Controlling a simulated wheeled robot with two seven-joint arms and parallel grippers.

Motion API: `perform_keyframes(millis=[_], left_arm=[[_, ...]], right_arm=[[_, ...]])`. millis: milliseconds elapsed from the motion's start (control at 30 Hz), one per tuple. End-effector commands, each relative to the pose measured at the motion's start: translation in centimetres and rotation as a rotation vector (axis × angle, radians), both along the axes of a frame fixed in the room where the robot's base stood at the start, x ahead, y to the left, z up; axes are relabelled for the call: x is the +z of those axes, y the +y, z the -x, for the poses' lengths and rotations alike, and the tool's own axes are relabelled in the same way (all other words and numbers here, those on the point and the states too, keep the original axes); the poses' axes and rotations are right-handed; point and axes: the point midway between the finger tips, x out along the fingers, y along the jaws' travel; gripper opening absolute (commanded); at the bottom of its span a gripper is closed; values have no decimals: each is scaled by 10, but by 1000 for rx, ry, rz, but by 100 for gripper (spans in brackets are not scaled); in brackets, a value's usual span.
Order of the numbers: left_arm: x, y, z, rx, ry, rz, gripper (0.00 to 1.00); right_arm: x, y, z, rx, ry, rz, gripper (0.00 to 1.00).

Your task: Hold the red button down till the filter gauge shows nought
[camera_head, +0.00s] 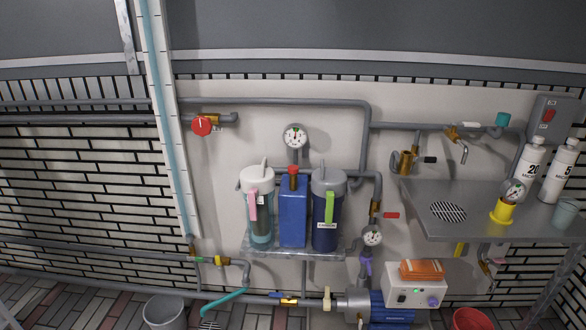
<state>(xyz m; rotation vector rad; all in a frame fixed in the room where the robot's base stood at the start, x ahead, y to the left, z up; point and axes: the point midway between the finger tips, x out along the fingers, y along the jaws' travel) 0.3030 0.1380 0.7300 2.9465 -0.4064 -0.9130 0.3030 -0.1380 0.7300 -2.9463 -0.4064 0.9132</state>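A red button-like cap (293,170) sits on a brass stem between the two filter housings, above a blue block. The left filter housing (258,205) is clear with a white lid and a pink handle. The right filter housing (327,210) is dark blue with a grey lid and a green handle. A round white gauge (295,137) is on the pipe above them; its needle is too small to read surely. A second gauge (372,236) is at lower right of the filters. A grey box with a red button (548,115) is on the wall at far right. Neither gripper shows.
A metal sink counter (455,228) juts out at right, with white bottles (529,165) and a yellow-based gauge (513,192). A red valve knob (201,126) is at upper left. A blue pump (390,305), grey bucket (165,312) and red bucket (470,319) are low down.

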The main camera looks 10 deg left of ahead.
Motion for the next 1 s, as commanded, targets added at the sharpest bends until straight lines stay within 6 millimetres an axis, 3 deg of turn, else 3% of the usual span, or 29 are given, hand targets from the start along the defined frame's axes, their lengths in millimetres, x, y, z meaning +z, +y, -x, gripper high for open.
perform_keyframes(millis=[400,533,1000], left_arm=[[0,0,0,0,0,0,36],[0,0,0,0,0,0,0],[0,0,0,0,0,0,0]], right_arm=[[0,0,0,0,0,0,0],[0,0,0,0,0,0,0],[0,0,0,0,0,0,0]])
